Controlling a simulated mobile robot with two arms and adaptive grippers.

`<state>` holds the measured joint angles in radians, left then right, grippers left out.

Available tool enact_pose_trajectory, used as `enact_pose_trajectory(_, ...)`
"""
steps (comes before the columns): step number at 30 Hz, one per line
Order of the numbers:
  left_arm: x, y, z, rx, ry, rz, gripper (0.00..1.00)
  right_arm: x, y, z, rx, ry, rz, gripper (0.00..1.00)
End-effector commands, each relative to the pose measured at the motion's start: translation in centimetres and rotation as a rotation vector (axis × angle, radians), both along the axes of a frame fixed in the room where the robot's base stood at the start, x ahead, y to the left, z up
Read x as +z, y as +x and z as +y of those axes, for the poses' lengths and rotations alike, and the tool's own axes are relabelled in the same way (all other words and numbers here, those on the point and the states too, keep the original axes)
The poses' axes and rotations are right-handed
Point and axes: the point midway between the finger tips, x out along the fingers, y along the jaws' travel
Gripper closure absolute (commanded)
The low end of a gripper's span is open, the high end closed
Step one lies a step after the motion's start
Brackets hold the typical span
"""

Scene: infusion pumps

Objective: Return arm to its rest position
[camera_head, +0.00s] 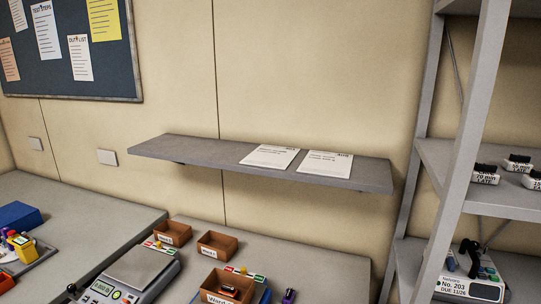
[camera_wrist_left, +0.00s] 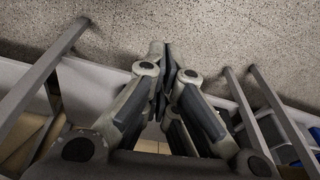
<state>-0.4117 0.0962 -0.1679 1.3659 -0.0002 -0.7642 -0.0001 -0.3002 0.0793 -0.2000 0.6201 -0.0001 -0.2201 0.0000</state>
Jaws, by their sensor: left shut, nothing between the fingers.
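My left gripper (camera_wrist_left: 164,62) is in the left wrist view, with its two fingers drawn together at the tips and nothing between them. Behind the fingertips is a speckled grey surface, and the gripper appears apart from any object. The head view shows neither gripper clearly. My right gripper is not in view.
A grey wall shelf (camera_head: 200,152) holds two paper sheets (camera_head: 270,156). Below, worktops carry a scale (camera_head: 130,275), small brown bins (camera_head: 217,246) and a blue box (camera_head: 18,216). A metal rack (camera_head: 470,140) at right holds a labelled pump (camera_head: 470,287) and small labelled items.

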Motion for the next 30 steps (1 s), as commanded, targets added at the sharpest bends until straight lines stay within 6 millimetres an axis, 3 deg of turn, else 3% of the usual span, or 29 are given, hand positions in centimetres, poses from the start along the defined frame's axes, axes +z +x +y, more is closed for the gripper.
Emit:
enact_pose_trajectory(1, -2.6, -1.4, 0.2, -0.002, 0.002, 0.017, 1.00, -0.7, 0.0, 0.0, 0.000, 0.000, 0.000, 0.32)
enact_pose_trajectory(6, -8.8, -6.1, 1.0, -0.009, 0.007, 0.049, 1.00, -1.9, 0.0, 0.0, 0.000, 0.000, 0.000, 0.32)
enact_pose_trajectory(12, -13.3, -11.5, 2.0, -0.016, 0.011, 0.076, 1.00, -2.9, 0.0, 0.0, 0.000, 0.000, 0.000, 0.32)
enact_pose_trajectory(18, -14.8, -14.2, 2.6, -0.020, 0.014, 0.086, 1.00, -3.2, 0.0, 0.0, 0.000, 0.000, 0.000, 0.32)
enact_pose_trajectory(30, -14.9, -14.5, 2.6, -0.021, 0.014, 0.087, 1.00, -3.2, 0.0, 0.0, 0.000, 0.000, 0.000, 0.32)
